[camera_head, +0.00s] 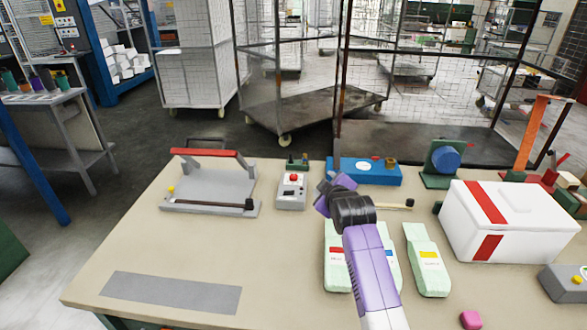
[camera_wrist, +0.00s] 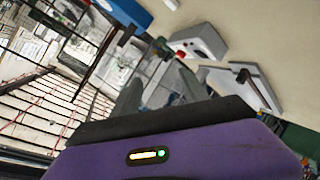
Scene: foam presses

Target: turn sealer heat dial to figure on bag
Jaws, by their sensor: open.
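A small grey box (camera_head: 291,193) with a red knob (camera_head: 293,177) on top stands at the back middle of the bench; it also shows in the wrist view (camera_wrist: 205,40). Left of it lies a grey press-like device (camera_head: 215,187) with a red bar. I cannot tell which carries the sealer's heat dial. Pale green bags lie at the front middle: one with a red label (camera_head: 334,275), one with a yellow label (camera_head: 428,265); figures are too small to read. My gripper (camera_head: 332,193) is open and empty, right of the grey box, above the bench; its fingers (camera_wrist: 158,92) are apart.
A blue unit (camera_head: 364,172) stands behind my gripper. A white box with red bands (camera_head: 510,222) and a green stand with a blue disc (camera_head: 443,162) are to the right. A grey strip (camera_head: 170,292) lies front left; the bench around it is clear.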

